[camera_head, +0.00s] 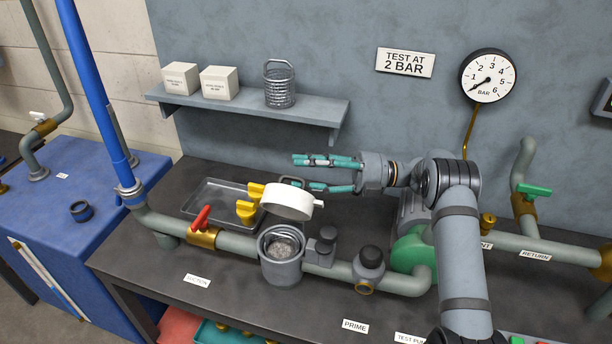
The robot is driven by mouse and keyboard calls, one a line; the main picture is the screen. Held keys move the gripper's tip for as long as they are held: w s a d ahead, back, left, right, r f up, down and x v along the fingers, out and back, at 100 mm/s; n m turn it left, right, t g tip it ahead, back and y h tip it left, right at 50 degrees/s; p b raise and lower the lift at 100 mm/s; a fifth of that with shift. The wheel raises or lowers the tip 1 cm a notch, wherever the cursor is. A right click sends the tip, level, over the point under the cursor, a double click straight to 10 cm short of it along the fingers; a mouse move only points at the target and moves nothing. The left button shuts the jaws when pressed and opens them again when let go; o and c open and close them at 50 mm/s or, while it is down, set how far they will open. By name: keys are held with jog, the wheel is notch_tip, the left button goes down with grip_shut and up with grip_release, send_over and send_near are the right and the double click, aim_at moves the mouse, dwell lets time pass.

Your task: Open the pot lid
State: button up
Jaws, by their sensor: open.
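The grey pot (282,271) sits in the pipe line at the front of the dark bench. Its round mouth is uncovered, and a grey mesh-like inside shows. The white round lid (287,205) is above and behind the pot's mouth, apart from its rim and tilted. Yellow handle-like pieces (246,211) are at the lid's left. My gripper (303,172) is open, its teal fingers pointing left just behind and above the lid. A small dark loop (291,180) shows near the lower finger; whether they touch I cannot tell.
A red-handled valve (201,220) is left of the pot, and dark grey fittings (369,265) are right. A flat tray (212,196) lies behind. A shelf (315,107) with two white boxes and a wire basket (279,88) hangs above. A green pump (411,248) stands right.

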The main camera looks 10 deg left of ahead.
jog(key=o, duration=1.3)
notch_tip(320, 180, up, 7)
jog(key=w, duration=0.1)
jog(key=shift+a+f+t, duration=0.15)
jog(key=shift+a+t, duration=0.1)
jog(key=shift+t, duration=0.05)
jog(key=shift+s+a+f+h, duration=0.1)
jog(key=shift+a+f+h, duration=0.05)
jog(key=shift+f, duration=0.45)
jog(key=shift+a+f+h, duration=0.15)
jog(key=shift+f, duration=0.45)
jog(key=shift+s+d+r, duration=0.1)
jog(key=shift+d, duration=0.3)
jog(key=c, duration=0.4)
jog(key=shift+w+d, duration=0.25)
jog(key=shift+d, duration=0.15)
jog(key=shift+c, duration=0.7)
jog(key=shift+w+d+f+p, duration=0.1)
jog(key=shift+d+f+p, duration=0.2)
jog(key=shift+d, duration=0.25)
jog(key=shift+c, duration=0.5)
jog(key=d, duration=0.3)
jog(key=shift+s+d+r, duration=0.2)
jog(key=shift+d+r, duration=0.05)
jog(key=c, duration=0.7)
jog(key=shift+o, duration=0.2)
jog(key=f+v, duration=0.1)
jog(key=v, duration=0.5)
jog(key=shift+w+f, duration=0.15)
jog(key=shift+f, duration=0.05)
